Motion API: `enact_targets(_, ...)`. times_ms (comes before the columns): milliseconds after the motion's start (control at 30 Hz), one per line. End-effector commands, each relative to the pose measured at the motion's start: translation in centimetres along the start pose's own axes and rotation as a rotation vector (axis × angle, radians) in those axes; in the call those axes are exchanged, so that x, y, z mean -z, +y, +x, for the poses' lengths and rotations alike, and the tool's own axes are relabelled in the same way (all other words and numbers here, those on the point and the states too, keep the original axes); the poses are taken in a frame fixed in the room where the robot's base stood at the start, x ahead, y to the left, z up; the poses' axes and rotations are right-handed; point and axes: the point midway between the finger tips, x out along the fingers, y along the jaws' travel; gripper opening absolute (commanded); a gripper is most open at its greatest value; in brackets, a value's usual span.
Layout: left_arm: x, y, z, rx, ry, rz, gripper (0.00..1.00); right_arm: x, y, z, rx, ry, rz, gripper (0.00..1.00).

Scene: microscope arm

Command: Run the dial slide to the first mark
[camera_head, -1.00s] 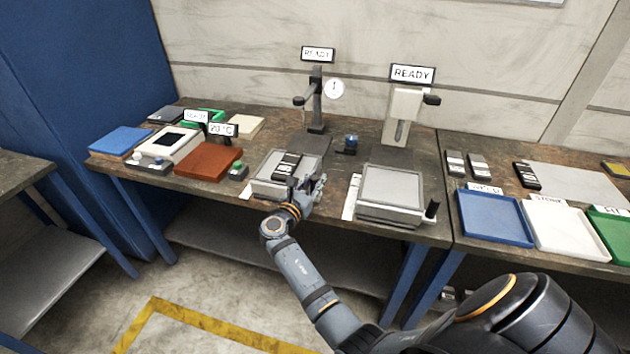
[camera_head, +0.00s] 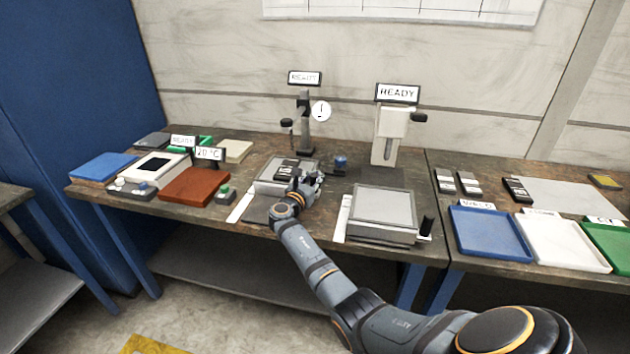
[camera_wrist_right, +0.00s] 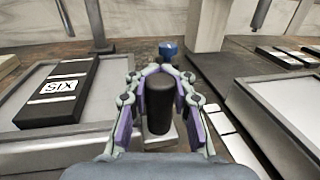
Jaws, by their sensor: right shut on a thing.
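The dial slide is a grey plate (camera_head: 268,186) below a post with a round white dial (camera_head: 321,111). A black block (camera_head: 290,170) lies on it; in the right wrist view the block (camera_wrist_right: 62,92) shows an upside-down "SIX" label. My right gripper (camera_head: 307,183) is at the slide's front right corner. In the right wrist view, its fingers (camera_wrist_right: 158,82) close around an upright black cylindrical handle (camera_wrist_right: 158,105). A white strip (camera_head: 241,206) lies left of the slide; its marks are too small to read. My left gripper is out of view.
A second grey plate (camera_head: 384,207) with its own black handle (camera_head: 427,225) stands to the right. A small blue-topped knob (camera_head: 340,162) is behind my gripper. A brown block (camera_head: 195,186) lies left. Blue (camera_head: 488,232) and white (camera_head: 562,243) trays are farther right.

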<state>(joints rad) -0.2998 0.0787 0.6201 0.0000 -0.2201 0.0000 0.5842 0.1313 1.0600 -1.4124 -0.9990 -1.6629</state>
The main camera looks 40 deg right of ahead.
Motion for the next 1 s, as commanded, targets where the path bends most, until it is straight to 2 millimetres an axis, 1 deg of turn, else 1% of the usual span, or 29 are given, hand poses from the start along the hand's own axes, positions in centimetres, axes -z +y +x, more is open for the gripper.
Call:
enact_targets(33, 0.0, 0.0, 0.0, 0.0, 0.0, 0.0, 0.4, 0.0, 0.2, -0.1, -0.004, 0.002, 0.003, 0.19)
enact_targets(200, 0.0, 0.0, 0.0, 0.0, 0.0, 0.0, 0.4, 0.0, 0.1, -0.1, -0.003, 0.002, 0.003, 0.42)
enact_targets(233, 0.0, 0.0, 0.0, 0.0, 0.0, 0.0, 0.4, 0.0, 0.1, -0.1, -0.003, 0.002, 0.002, 0.46)
enact_targets(267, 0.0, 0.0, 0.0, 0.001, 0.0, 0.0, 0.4, 0.0, 0.1, -0.1, -0.002, 0.001, 0.002, 0.48)
enact_targets(533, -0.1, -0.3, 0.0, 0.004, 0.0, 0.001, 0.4, 0.0, 0.1, -0.1, -0.001, 0.001, 0.001, 0.48)
enact_targets(600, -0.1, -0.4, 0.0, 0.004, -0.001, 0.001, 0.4, 0.1, 0.1, -0.6, -0.002, 0.002, 0.001, 0.48)
enact_targets(667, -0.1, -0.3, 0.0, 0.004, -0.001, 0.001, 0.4, 0.1, 0.1, -1.4, -0.003, 0.002, 0.002, 0.48)
enact_targets(733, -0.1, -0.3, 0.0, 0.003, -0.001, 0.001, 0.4, 0.1, 0.1, -2.8, -0.003, 0.004, 0.004, 0.48)
enact_targets(900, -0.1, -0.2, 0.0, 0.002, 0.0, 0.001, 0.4, 0.2, 0.1, -7.1, -0.004, 0.005, 0.005, 0.48)
enact_targets(1000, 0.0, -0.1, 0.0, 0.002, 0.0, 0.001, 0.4, 0.1, 0.1, -9.3, -0.003, 0.004, 0.003, 0.48)
